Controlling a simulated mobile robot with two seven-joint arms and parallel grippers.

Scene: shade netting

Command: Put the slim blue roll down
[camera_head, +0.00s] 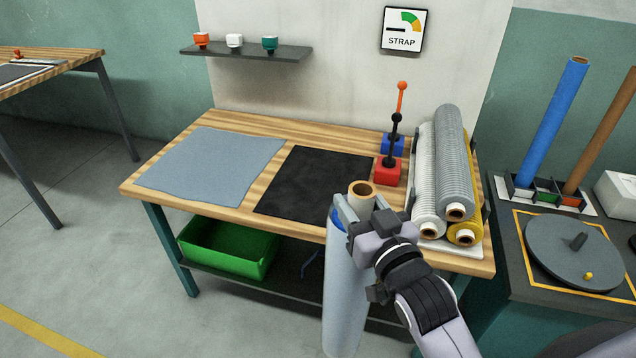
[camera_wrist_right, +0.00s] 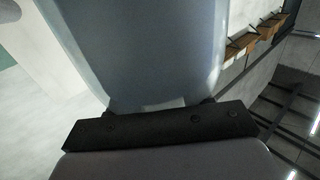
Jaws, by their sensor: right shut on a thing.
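The slim blue roll (camera_head: 343,290) looks pale grey-blue and has a brown cardboard core at its top end. It stands nearly upright in front of the workbench's front edge. My right gripper (camera_head: 352,215) is shut on it near the top. The roll's lower end runs out of the head view, so I cannot tell whether it touches the floor. In the right wrist view the roll (camera_wrist_right: 150,50) fills the upper middle, close to the gripper. My left gripper is not in view.
The workbench (camera_head: 300,222) carries a grey-blue sheet (camera_head: 212,163), a black mat (camera_head: 315,180), a red-based lever stand (camera_head: 388,171) and stacked rolls (camera_head: 455,160) at the right. A green bin (camera_head: 225,250) sits below. A bright blue tube (camera_head: 553,125) stands in a rack; a round turntable (camera_head: 575,250) is nearby.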

